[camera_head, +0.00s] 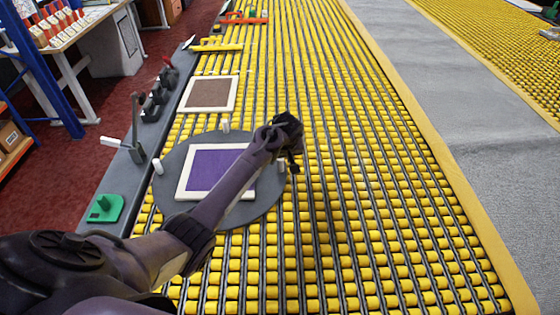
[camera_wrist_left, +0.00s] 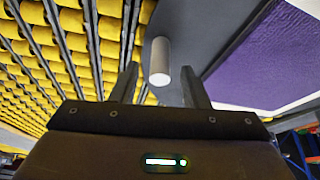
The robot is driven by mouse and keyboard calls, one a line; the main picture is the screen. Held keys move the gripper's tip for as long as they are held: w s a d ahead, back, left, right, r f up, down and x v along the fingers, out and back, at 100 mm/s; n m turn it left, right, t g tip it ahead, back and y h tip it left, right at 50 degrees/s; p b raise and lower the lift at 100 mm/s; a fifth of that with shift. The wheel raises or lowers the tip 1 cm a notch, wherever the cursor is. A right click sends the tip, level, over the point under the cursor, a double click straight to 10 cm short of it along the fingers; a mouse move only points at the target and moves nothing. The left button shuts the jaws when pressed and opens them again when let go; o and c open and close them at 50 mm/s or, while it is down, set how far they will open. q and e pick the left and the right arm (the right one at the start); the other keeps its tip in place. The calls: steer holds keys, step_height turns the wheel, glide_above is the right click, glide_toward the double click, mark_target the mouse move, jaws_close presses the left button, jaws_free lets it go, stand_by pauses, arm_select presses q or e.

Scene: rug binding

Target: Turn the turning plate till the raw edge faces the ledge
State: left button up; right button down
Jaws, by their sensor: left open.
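The turning plate (camera_head: 172,181) is a round grey disc on the yellow rollers. A purple rug with a cream border (camera_head: 208,172) lies on it. White pegs stand around its rim, one at the far side (camera_head: 226,125), one at the left (camera_head: 157,166) and one at the right (camera_head: 281,167). My left gripper (camera_head: 290,140) is over the plate's right rim. In the left wrist view a white peg (camera_wrist_left: 160,62) stands between its open, spread fingers (camera_wrist_left: 159,85). My forearm covers part of the rug's right side, and I cannot tell which edge is raw.
The grey ledge (camera_head: 136,192) runs along the left of the rollers, with a lever (camera_head: 135,125), a green block (camera_head: 105,208) and dark fittings on it. A brown rug with a cream border (camera_head: 211,93) lies beyond the plate. The rollers to the right are clear.

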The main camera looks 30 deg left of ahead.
arm_select(q)
steer(key=shift+x, duration=1.6)
steer(key=shift+r, duration=0.1)
steer(key=shift+c, duration=0.2)
jaws_close()
